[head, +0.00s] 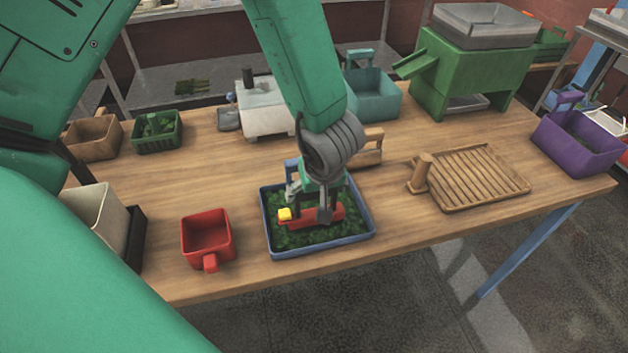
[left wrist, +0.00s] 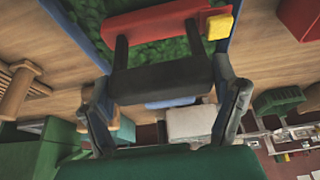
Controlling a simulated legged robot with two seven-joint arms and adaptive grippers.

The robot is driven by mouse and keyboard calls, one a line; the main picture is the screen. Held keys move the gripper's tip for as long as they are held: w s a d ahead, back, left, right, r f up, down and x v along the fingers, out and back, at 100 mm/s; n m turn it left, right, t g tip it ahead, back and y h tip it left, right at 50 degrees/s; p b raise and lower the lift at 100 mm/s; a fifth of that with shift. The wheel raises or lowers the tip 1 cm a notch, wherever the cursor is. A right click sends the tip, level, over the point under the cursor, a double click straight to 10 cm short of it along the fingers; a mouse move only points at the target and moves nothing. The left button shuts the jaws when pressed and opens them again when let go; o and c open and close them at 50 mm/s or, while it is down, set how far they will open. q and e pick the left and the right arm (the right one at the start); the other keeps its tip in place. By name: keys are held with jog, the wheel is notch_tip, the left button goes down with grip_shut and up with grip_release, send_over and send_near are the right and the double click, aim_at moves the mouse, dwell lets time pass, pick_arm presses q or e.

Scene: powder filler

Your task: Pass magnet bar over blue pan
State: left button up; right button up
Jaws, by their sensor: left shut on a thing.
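The magnet bar (head: 312,217) is red with a yellow end block and a black handle. My left gripper (head: 311,194) is shut on it from above. In the left wrist view the gripper's two fingers clasp the ends of the black handle of the magnet bar (left wrist: 155,22). The blue pan (head: 326,247) lies on the table, filled with green leaves. The bar is over the middle of the pan, low above or touching the leaves; I cannot tell which. The gripper hides part of the pan's far side. My right gripper is not in view.
A red scoop-like box (head: 207,235) stands left of the pan. A ribbed wooden board (head: 480,178) and a purple bin (head: 577,145) are to the right. A white scale-like machine (head: 263,115), a teal bin (head: 371,97) and a green machine (head: 470,80) stand behind.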

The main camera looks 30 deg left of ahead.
pick_arm(q)
jog(key=v, duration=0.2)
jog(key=w+p+v, duration=0.1)
jog(key=v, duration=0.2)
jog(key=shift+w+d+r, duration=0.1)
jog(key=shift+r, duration=0.3)
jog(key=shift+a+r, duration=0.35)
jog(key=shift+a, duration=0.2)
